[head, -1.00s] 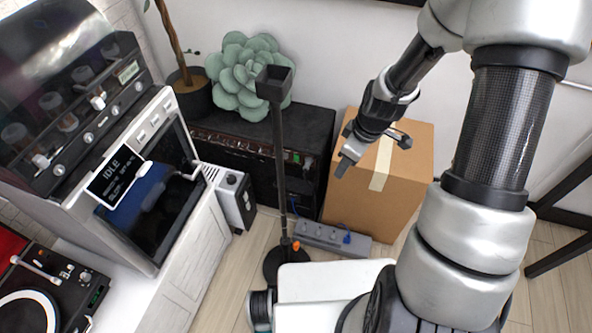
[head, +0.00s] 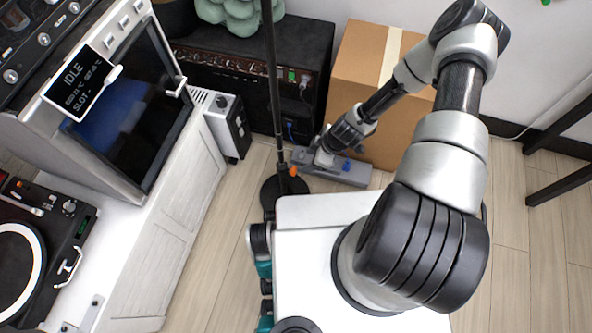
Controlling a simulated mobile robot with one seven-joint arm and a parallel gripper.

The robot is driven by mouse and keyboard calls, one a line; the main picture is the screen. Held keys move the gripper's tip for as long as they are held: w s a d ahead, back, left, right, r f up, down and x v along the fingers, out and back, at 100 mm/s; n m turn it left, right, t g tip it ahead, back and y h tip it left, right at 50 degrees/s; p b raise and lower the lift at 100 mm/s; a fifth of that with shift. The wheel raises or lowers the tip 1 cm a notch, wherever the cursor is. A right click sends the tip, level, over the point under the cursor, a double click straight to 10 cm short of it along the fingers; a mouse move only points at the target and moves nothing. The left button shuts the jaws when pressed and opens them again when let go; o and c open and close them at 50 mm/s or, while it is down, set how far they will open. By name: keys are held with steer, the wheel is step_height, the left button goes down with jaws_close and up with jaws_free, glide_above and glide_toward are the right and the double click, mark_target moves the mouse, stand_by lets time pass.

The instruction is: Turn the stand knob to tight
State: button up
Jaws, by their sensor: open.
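The stand is a thin black pole (head: 272,85) rising from a round black base (head: 284,192) on the wood floor. A small orange knob (head: 293,171) sits low on the pole, just above the base. My gripper (head: 316,158) is open, close to the right of the knob, low over the grey power strip. A small gap seems to lie between the fingertips and the knob, but I cannot tell whether they touch. The top of the stand is out of view.
A grey power strip (head: 345,172) lies under my gripper. A cardboard box (head: 357,65) stands behind my arm, and a black amplifier (head: 240,75) stands behind the pole. A white cabinet (head: 180,222) is at left. Bare floor (head: 225,255) lies between cabinet and base.

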mark_target(296, 169)
steer(key=b+x, duration=0.3)
steer(key=x, duration=0.9)
steer(key=shift+a+f, duration=0.1)
steer(key=shift+f, duration=0.3)
steer(key=c, duration=1)
steer(key=shift+c, duration=0.2)
steer(key=shift+w+b, duration=0.1)
steer(key=shift+b, duration=0.2)
steer(key=shift+w+d+f+m+g+y+b, duration=0.2)
steer(key=shift+g+y, duration=0.25)
steer(key=shift+g, duration=0.75)
steer(key=shift+w+m+g+y+b, duration=0.15)
steer(key=shift+m+g+y, duration=0.3)
steer(key=shift+g, duration=0.75)
steer(key=shift+w+d+f+m+g+y+b, duration=0.2)
steer(key=shift+g+y, duration=0.3)
steer(key=shift+g, duration=0.7)
steer(key=shift+w+a+r+g, duration=0.1)
steer(key=shift+g, duration=0.3)
